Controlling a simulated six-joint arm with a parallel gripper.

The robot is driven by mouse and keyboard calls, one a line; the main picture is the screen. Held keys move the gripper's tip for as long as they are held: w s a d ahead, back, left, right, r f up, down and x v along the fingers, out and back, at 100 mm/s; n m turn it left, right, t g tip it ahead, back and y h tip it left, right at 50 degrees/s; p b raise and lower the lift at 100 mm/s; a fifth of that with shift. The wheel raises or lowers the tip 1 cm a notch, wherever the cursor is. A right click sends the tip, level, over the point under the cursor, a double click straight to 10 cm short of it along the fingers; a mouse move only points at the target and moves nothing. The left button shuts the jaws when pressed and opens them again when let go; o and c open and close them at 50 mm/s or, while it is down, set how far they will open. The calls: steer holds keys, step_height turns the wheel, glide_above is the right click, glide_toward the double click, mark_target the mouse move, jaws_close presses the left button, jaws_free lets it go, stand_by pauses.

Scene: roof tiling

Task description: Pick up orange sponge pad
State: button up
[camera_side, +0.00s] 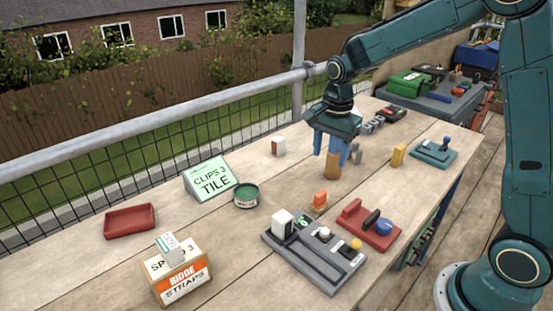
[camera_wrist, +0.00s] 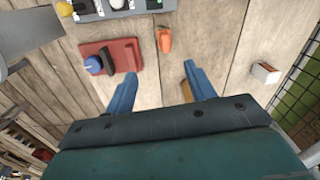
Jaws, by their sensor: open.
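A small orange piece (camera_side: 319,201), which looks like the orange sponge pad, sits on the wooden table behind the grey tray in the side view. In the wrist view the orange piece (camera_wrist: 165,41) lies ahead of my fingertips, near the top centre, clear of both. My gripper (camera_side: 331,160) points down over the table with its blue fingers apart and empty. It is behind the orange piece in the side view. In the wrist view my gripper (camera_wrist: 161,82) shows both fingers spread. A brown block (camera_side: 332,167) shows by the fingers; I cannot tell whether they touch it.
A grey tray (camera_side: 283,262) and a red holder with a blue knob (camera_side: 368,226) stand near the orange piece. A tile sign (camera_side: 211,179), green tin (camera_side: 246,195), red tray (camera_side: 130,221), straps box (camera_side: 180,277) and white-and-red block (camera_side: 278,146) are farther left. A mesh railing borders the table.

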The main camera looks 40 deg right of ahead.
mark_target(321, 192)
steer(key=shift+w+d+f+m, duration=0.2)
steer(key=shift+w+f+m, duration=0.2)
steer(key=shift+f, duration=0.35)
steer(key=shift+w+d+f+m, duration=0.15)
steer(key=shift+w+f+m, duration=0.25)
steer(key=shift+f, duration=0.3)
steer(key=shift+f, duration=4.3)
steer(key=shift+f, duration=0.1)
steer(key=shift+a+f, duration=0.1)
steer(key=shift+f, duration=2.4)
steer(key=c, duration=1.1)
steer(key=shift+o, duration=0.2)
